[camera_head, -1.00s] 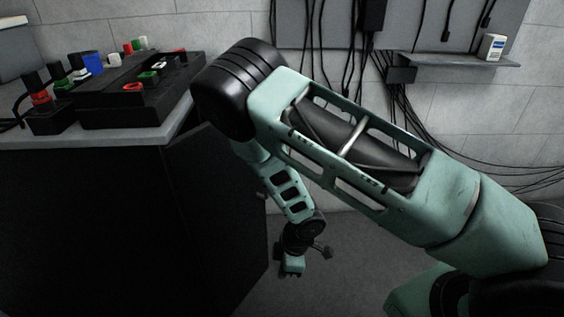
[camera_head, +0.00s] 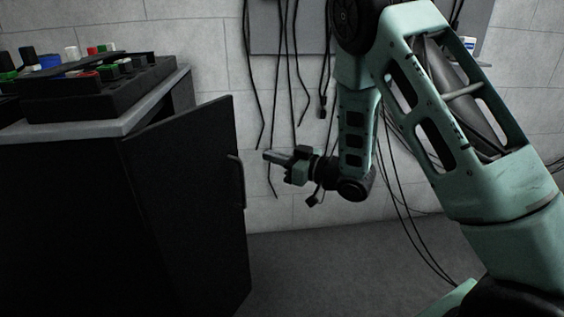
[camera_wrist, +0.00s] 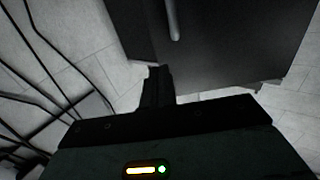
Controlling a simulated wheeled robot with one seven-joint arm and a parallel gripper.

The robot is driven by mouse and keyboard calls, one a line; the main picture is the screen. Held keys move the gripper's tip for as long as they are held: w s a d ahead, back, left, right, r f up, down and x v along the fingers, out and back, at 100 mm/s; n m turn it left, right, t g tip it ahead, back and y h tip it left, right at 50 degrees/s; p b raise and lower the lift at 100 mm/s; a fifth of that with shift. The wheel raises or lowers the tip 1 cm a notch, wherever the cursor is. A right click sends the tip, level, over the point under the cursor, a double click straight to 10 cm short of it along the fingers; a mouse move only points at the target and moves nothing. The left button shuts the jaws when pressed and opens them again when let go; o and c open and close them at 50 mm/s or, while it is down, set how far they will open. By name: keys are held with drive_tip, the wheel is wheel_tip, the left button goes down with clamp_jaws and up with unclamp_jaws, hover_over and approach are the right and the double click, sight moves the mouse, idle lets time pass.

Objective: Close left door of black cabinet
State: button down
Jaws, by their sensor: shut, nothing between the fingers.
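The black cabinet (camera_head: 55,205) stands at the left of the head view. One black door (camera_head: 180,205) of it stands open, swung outward, with a bar handle (camera_head: 237,180) near its free edge. I cannot tell from the frames whether it is the left door. My gripper (camera_head: 268,156) is shut and empty, pointing left, just right of the handle in the picture, with a small gap seen. In the wrist view, my shut fingers (camera_wrist: 158,80) point toward the dark door panel (camera_wrist: 240,40), and its handle (camera_wrist: 173,22) lies beyond them. The cabinet interior is hidden.
A grey top (camera_head: 140,112) on the cabinet carries a black control box (camera_head: 110,95) with coloured knobs. Cables (camera_head: 275,100) hang on the pale block wall behind my gripper. The grey floor (camera_head: 340,265) right of the door looks clear.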

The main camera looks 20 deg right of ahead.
sight(234, 146)
drive_tip(key=b+x, duration=0.1)
drive_tip(key=x, duration=0.8)
drive_tip(key=shift+a, duration=0.1)
drive_tip(key=shift+w, duration=0.1)
